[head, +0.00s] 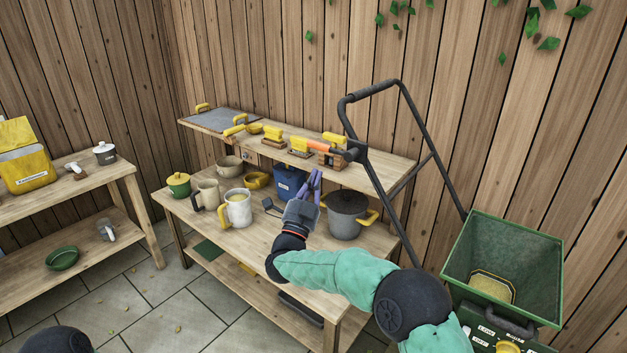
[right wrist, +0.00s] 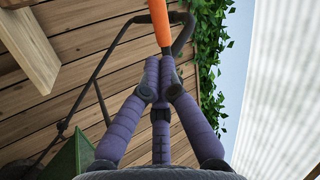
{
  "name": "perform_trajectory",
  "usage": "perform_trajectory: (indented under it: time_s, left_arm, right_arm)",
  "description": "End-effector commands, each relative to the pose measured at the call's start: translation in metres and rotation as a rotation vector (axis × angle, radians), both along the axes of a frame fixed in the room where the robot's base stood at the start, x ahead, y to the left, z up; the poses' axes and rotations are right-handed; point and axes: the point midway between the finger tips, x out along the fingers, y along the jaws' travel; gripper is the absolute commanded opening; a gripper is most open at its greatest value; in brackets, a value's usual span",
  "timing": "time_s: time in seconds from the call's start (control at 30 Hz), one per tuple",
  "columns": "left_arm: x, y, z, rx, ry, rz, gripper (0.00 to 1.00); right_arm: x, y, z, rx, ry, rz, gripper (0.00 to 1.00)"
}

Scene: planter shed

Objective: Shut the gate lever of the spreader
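The spreader has a green hopper (head: 547,262) at the right of the head view. Its black handle frame (head: 404,92) rises up and to the left. An orange lever (head: 319,147) sticks out leftward from a black bracket on the handle. The lever (right wrist: 159,20) also shows at the top of the right wrist view, just beyond my fingertips. My right gripper (head: 317,178) points up just below the lever. Its purple fingers (right wrist: 160,72) are drawn together at the tips, with nothing seen between them. Contact with the lever cannot be told. My left gripper is out of view.
A wooden bench (head: 262,243) holds a grey pot (head: 347,213), a blue container (head: 289,183), a white mug (head: 237,208) and other pots. Yellow-handled brushes (head: 272,134) lie on its upper shelf behind the lever. A second bench (head: 92,205) stands left.

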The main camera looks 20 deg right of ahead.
Motion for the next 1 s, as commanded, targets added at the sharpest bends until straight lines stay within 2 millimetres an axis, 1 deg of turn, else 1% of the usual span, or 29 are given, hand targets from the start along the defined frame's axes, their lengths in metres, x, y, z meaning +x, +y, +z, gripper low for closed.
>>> perform_trajectory:
  time_s: [0.03,0.2,0.4,0.57,0.67,0.77,0.87,0.9,0.93,0.97,1.0]
  left_arm:
    - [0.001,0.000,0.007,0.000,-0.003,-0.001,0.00]
    - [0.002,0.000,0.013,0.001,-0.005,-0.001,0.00]
    - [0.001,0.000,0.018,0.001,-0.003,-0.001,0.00]
    - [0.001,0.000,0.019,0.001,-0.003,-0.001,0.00]
    - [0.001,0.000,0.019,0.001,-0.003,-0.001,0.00]
    - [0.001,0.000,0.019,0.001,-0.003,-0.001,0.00]
    - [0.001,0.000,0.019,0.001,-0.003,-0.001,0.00]
    - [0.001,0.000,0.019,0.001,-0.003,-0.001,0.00]
    - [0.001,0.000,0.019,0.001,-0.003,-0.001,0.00]
    - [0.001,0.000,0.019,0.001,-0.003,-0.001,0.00]
    - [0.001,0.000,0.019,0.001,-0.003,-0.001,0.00]
  right_arm:
    - [-0.007,0.009,-0.002,-0.002,0.003,0.008,0.00]
    - [-0.028,0.025,-0.019,-0.001,0.002,0.006,0.00]
    - [-0.049,0.042,-0.037,-0.002,0.003,0.005,0.00]
    - [-0.058,0.048,-0.044,-0.001,0.001,0.006,0.00]
    - [-0.055,0.050,-0.056,-0.011,0.034,0.017,0.00]
    - [-0.042,0.050,-0.087,-0.042,0.140,0.058,0.00]
    - [-0.027,0.052,-0.141,-0.084,0.318,0.131,0.00]
    - [-0.023,0.052,-0.167,-0.103,0.400,0.165,0.00]
    - [-0.022,0.053,-0.187,-0.115,0.462,0.192,0.00]
    - [-0.021,0.053,-0.207,-0.127,0.524,0.219,0.00]
    - [-0.023,0.054,-0.233,-0.142,0.605,0.253,0.00]
